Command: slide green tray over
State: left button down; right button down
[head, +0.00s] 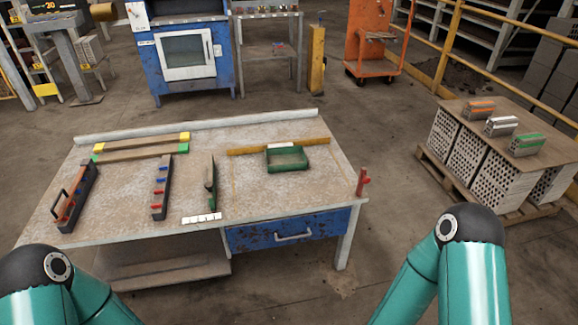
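The green tray (304,164) is a shallow open box on the right half of the worktable (248,193). Its back side lies close to a long yellow-brown bar (247,150), and a small white piece shows at its back edge. The inside looks empty. Teal links of my two arms show at the bottom left and bottom right corners. Neither gripper is in the picture, and nothing of mine touches the tray.
On the table's left half are long bars with yellow and green ends (140,149), a dark toolbox-like holder (76,199), a holder with blue pieces (161,187) and a dark upright tool (210,180). A red clamp (362,182) sits at the right edge. Table space before the tray is clear.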

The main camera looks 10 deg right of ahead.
aim_at(278, 160)
jog(key=u, duration=0.05)
jog(key=i, duration=0.95)
jog(key=z, duration=0.1)
